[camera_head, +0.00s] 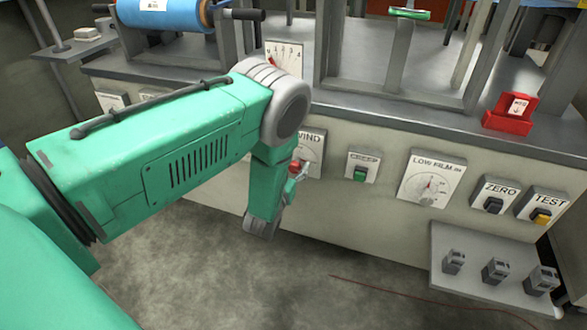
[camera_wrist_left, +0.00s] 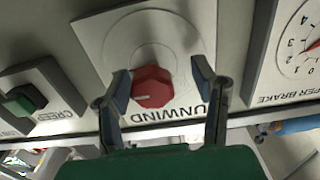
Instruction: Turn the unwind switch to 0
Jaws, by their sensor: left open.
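The unwind switch is a red knob (camera_wrist_left: 152,87) on a pale square plate lettered UNWIND, which appears upside down in the left wrist view. A thin white mark shows on the knob's face. In the head view, the plate (camera_head: 316,145) is partly hidden by my left arm, with a bit of the red knob (camera_head: 294,166) showing. My left gripper (camera_wrist_left: 160,76) is open, with one finger on each side of the knob and gaps visible. It also shows in the head view (camera_head: 296,182), at the machine's front panel. My right gripper is not in view.
The creep switch (camera_head: 363,167), low film dial (camera_head: 430,182), zero switch (camera_head: 495,200) and test switch (camera_head: 542,214) line the panel to the right. A shelf (camera_head: 470,283) with several small grey parts juts out below. A red box (camera_head: 510,116) sits on the ledge.

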